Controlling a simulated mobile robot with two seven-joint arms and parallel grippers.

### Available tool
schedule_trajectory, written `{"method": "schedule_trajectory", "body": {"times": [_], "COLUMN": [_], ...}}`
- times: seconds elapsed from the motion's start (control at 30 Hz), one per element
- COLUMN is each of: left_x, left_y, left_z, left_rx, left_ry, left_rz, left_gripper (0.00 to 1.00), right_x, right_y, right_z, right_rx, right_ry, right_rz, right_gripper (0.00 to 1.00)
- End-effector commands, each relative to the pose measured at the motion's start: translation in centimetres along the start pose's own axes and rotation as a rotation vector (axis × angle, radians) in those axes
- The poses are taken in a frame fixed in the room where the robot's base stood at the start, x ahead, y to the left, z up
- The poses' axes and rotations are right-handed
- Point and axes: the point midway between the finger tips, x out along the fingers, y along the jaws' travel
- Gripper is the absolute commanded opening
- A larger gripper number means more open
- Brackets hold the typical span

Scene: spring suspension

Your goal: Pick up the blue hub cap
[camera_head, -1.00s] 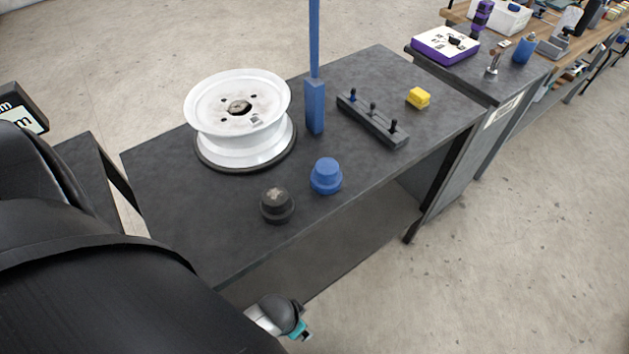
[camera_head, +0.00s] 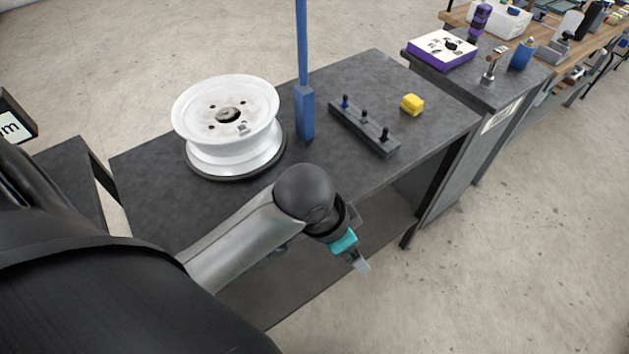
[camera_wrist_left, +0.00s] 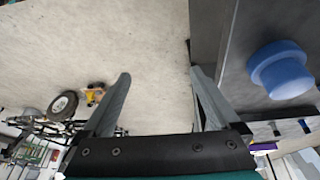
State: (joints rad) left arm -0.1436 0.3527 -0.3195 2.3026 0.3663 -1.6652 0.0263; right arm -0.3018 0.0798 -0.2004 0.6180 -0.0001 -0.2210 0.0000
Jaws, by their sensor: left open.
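The blue hub cap (camera_wrist_left: 283,72) stands on the dark tabletop (camera_wrist_left: 285,22) at the right of the left wrist view. In the head view it is hidden behind my left arm. My left gripper (camera_head: 360,264) hangs beyond the table's front edge in the head view, over the floor. In the left wrist view its fingers (camera_wrist_left: 159,75) are spread apart with nothing between them. The hub cap lies to the right of the right finger, outside the jaws and apart from them. My right gripper is not in view.
A white wheel rim (camera_head: 221,112) stands on the table by a blue post (camera_head: 304,112). A black peg rack (camera_head: 364,128) and a yellow block (camera_head: 411,104) lie to the right. A side cabinet (camera_head: 470,80) carries a purple-white box (camera_head: 442,49).

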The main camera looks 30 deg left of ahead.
Motion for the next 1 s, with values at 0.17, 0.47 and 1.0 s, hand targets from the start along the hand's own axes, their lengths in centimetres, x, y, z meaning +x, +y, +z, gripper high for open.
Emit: {"method": "schedule_trajectory", "body": {"times": [0.17,0.47,1.0], "left_x": [-0.8,-4.9,-13.4], "left_y": [-2.0,-8.4,-16.4], "left_z": [-3.2,-6.2,-7.3], "left_rx": [0.139,0.241,0.140], "left_ry": [-0.050,-0.212,-0.365], "left_rz": [0.021,-0.002,-0.029], "left_gripper": [0.95,0.95,0.95], "right_x": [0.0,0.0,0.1], "right_y": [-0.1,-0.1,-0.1], "right_z": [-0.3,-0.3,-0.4], "right_rx": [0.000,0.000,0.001], "right_ry": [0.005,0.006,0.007], "right_rz": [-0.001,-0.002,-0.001], "right_gripper": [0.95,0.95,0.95]}}
